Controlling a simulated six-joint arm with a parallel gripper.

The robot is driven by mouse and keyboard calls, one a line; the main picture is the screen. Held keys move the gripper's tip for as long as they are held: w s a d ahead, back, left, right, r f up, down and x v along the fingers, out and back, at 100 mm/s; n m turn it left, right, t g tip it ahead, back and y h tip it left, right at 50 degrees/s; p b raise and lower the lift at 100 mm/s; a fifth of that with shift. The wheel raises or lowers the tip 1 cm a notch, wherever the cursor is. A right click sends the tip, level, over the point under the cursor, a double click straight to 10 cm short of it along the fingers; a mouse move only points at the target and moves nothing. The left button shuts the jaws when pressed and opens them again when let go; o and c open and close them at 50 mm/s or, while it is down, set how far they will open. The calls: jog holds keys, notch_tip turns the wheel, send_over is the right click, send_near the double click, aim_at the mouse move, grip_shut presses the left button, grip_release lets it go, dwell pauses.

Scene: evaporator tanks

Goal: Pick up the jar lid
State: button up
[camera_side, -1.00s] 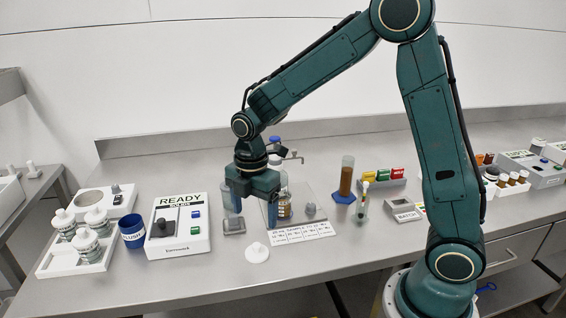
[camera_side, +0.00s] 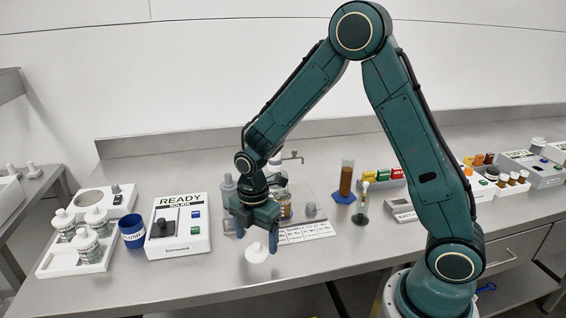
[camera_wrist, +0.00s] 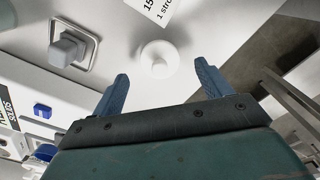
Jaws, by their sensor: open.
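The jar lid is a white disc with a small knob on top. It lies on the steel bench near the front edge in the side view (camera_side: 256,254). In the wrist view the lid (camera_wrist: 158,60) lies beyond the fingertips, roughly centred between them. My gripper (camera_side: 256,238) is open and empty, above the lid and a little behind it in the side view. Its two blue fingers spread apart in the wrist view (camera_wrist: 162,82). The fingers do not appear to touch the lid; the exact height is hard to judge.
A printed card (camera_side: 306,232) lies just right of my gripper. A READY box (camera_side: 181,226), a blue cup (camera_side: 132,232) and a white tray of jars (camera_side: 75,262) stand left. A grey-knobbed square piece (camera_wrist: 68,50) lies near the lid. The bench front is clear.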

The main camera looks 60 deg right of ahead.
aim_at(256, 245)
jog(key=shift+f, duration=1.5)
jog(key=c, duration=1)
